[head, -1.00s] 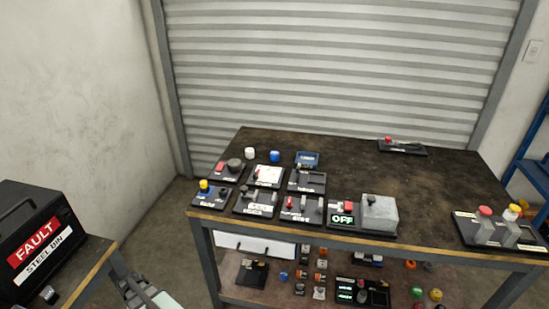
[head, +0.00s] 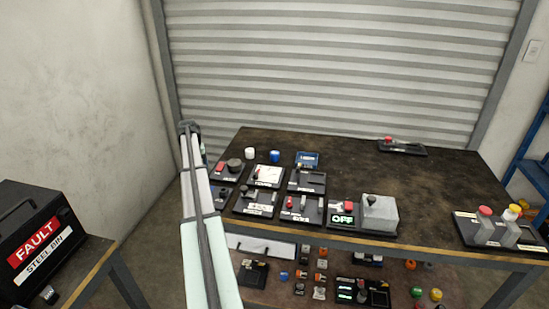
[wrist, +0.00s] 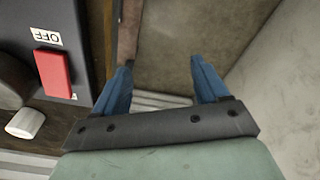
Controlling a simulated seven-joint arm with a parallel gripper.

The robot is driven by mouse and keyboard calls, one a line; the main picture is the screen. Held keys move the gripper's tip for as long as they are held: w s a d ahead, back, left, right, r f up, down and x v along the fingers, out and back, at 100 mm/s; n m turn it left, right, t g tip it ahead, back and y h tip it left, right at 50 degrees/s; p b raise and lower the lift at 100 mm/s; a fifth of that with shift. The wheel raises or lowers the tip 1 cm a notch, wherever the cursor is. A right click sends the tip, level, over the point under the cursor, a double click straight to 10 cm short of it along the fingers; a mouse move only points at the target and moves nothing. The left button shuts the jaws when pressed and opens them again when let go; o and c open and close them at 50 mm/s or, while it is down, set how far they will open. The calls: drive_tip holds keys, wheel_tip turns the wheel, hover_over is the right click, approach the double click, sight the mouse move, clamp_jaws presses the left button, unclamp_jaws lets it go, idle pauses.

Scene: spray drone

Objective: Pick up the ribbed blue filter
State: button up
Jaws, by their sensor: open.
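A small blue cylinder (head: 275,156), probably the ribbed blue filter, stands upright near the back left of the dark workbench (head: 345,160). Its ribs are too small to make out in the head view, and the wrist view does not show it. My gripper (wrist: 161,68) has two blue fingers spread apart with nothing between them. It points downward past the bench's left edge, left of the blue cylinder and apart from it. In the head view my arm mostly hides the gripper.
A white cylinder (head: 250,153) stands left of the blue one; it also shows in the wrist view (wrist: 25,122). A panel with a red button (wrist: 53,73) lies beside my gripper. Several panels and a grey box (head: 380,214) fill the bench's front. The bench's middle back is clear.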

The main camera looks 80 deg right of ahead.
drive_tip(key=s+d+r, duration=0.3)
drive_tip(key=d+r, duration=0.1)
drive_tip(key=d, duration=0.2)
wheel_tip(320, 180, up, 10)
drive_tip(key=m+y, duration=0.1)
drive_tip(key=m, duration=0.1)
hover_over(275, 153)
wheel_tip(275, 153, down, 13)
drive_tip(key=shift+w+f, duration=0.1)
drive_tip(key=shift+d, duration=0.1)
drive_tip(key=shift+c, duration=0.3)
drive_tip(key=c, duration=1.1)
